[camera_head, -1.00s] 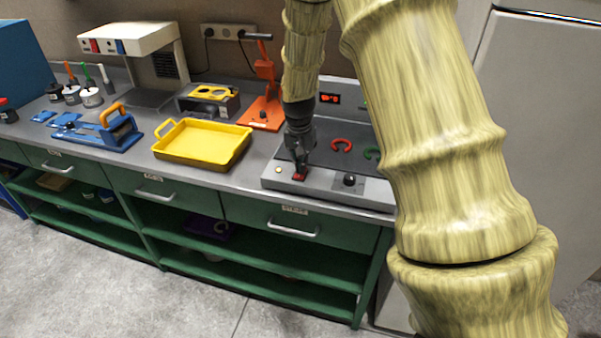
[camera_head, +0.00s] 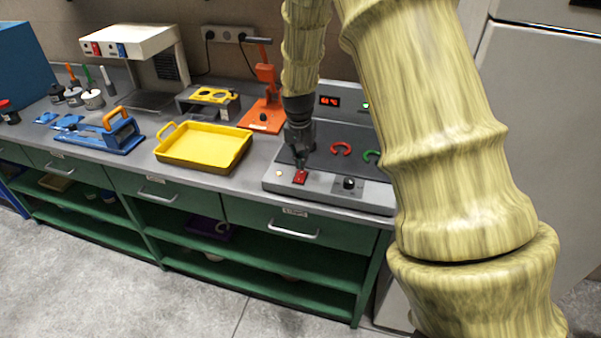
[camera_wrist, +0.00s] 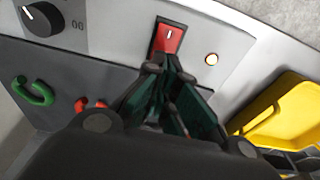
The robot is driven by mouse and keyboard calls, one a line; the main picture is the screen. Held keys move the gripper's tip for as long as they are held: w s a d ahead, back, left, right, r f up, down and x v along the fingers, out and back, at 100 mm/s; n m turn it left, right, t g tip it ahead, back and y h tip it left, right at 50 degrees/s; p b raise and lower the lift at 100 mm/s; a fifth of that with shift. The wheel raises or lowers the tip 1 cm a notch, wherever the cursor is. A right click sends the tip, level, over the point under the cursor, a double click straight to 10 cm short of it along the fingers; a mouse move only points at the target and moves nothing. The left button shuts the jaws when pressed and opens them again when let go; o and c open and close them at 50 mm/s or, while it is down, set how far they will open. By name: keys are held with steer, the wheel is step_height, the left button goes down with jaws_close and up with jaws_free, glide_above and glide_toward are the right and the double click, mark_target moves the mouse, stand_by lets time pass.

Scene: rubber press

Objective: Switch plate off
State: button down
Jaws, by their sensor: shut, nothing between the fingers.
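The hot plate (camera_head: 325,189) stands on the grey counter, with a grey front panel and a dark top. Its red rocker switch (camera_head: 300,177) is on the front panel, left of a black knob (camera_head: 349,183). The red display (camera_head: 329,101) at the back is lit. My gripper (camera_head: 300,167) is shut and empty, its tips just behind the switch; whether they touch it I cannot tell.
A red ring (camera_head: 341,148) and a green ring (camera_head: 372,156) lie on the plate's dark top. A yellow tray (camera_head: 204,147) is to the left. An orange press (camera_head: 265,92) stands behind. The counter's front edge runs close below the panel.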

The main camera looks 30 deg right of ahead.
mark_target(302, 173)
steer(key=shift+r+p, duration=1.2)
steer(key=shift+r, duration=0.65)
